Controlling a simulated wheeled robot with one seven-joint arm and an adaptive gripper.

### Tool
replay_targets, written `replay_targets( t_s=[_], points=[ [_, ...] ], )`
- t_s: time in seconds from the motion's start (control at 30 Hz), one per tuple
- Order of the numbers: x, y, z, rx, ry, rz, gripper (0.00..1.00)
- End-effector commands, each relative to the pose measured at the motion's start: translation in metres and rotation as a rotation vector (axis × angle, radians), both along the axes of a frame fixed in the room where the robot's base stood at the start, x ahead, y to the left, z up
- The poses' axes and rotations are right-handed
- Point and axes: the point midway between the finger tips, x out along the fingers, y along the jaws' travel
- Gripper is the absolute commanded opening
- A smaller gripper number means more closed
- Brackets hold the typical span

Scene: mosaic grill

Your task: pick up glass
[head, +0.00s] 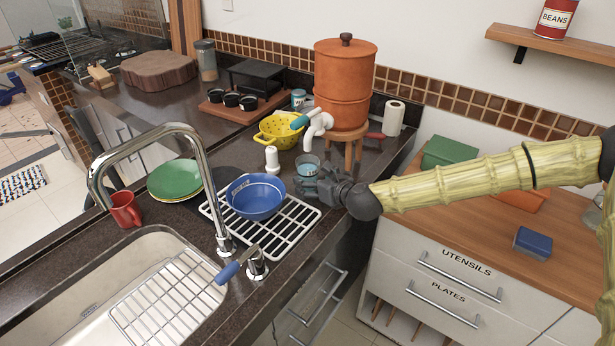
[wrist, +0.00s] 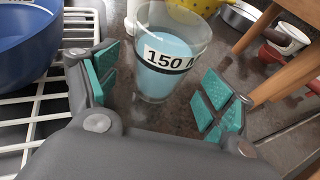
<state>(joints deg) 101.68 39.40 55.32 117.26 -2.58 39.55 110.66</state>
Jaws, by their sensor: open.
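The glass (head: 308,168) stands upright on the dark counter, below the water filter's tap, in the head view. It is clear, with pale blue contents and a white label band reading "150", seen in the wrist view (wrist: 166,62). My gripper (head: 312,186) is just in front of it at counter height. In the wrist view my gripper (wrist: 160,90) is open, its teal finger pads apart to the left and right of the glass's near side. The pads do not visibly touch the glass.
A blue bowl (head: 256,196) sits on the white drying rack (head: 296,228), left of my gripper. A white bottle (head: 272,160) and yellow colander (head: 280,130) stand behind the glass. A wooden stool (head: 347,138) holding the orange clay filter (head: 344,80) is close on the right.

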Motion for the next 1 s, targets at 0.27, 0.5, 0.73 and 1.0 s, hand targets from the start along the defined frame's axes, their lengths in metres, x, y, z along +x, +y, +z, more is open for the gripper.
replay_targets(
  t_s=[0.27, 0.5, 0.73, 1.0],
  points=[
    [0.026, 0.018, -0.009, -0.002, 0.000, 0.000, 0.82],
    [0.035, 0.023, -0.014, -0.001, 0.000, 0.000, 0.82],
    [0.035, 0.023, -0.014, -0.001, 0.000, 0.000, 0.73],
    [0.034, 0.023, -0.014, -0.001, 0.000, 0.000, 0.24]
  ],
)
